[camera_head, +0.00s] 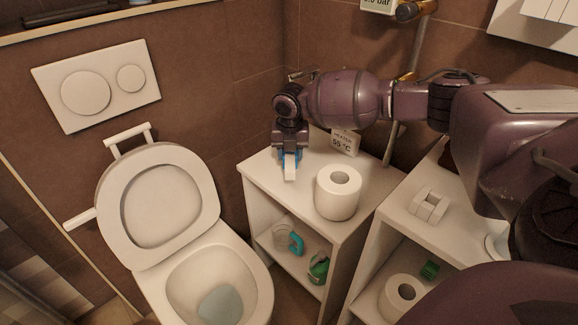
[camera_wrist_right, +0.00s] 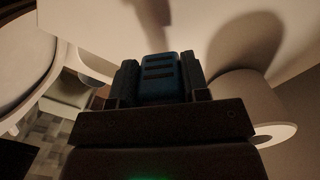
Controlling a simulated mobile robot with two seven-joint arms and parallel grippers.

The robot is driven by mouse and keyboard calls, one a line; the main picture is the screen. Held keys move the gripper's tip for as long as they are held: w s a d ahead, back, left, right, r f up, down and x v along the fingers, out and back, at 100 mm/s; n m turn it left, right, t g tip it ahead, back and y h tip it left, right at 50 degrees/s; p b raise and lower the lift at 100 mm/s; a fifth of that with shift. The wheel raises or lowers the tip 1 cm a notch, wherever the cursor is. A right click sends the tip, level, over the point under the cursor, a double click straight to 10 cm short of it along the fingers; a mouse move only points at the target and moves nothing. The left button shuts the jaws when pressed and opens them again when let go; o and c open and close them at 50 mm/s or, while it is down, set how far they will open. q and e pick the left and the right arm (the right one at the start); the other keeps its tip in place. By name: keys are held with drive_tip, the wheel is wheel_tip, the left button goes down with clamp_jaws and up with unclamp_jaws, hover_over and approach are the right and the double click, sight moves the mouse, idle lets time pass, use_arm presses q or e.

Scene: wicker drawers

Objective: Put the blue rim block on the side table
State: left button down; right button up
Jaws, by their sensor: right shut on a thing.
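The blue rim block (camera_wrist_right: 160,76) is held between the two dark fingers of my right gripper (camera_wrist_right: 160,84) in the right wrist view. In the head view my right gripper (camera_head: 289,156) points down over the back left part of the white side table (camera_head: 265,180). Bits of blue show around the fingers there, with a pale piece (camera_head: 290,173) below them. Most of the block is hidden by the gripper. I cannot tell whether the block touches the tabletop. My left gripper is not in view.
A toilet roll (camera_head: 337,194) stands on the side table, right of my gripper. A teal item (camera_head: 296,242) and a green bottle (camera_head: 318,268) are on its shelf. The toilet (camera_head: 180,230) is to the left. A second white unit (camera_head: 405,222) stands at right.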

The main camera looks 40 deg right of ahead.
drive_tip(key=f+b, duration=0.1)
drive_tip(key=f, duration=0.4)
drive_tip(key=shift+d, duration=0.2)
drive_tip(key=shift+b, duration=0.3)
drive_tip(key=shift+r, duration=0.2)
drive_tip(key=shift+f, duration=0.2)
drive_tip(key=o, duration=0.9)
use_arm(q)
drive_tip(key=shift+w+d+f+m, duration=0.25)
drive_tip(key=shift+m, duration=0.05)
use_arm(e)
drive_tip(key=shift+o, duration=0.2)
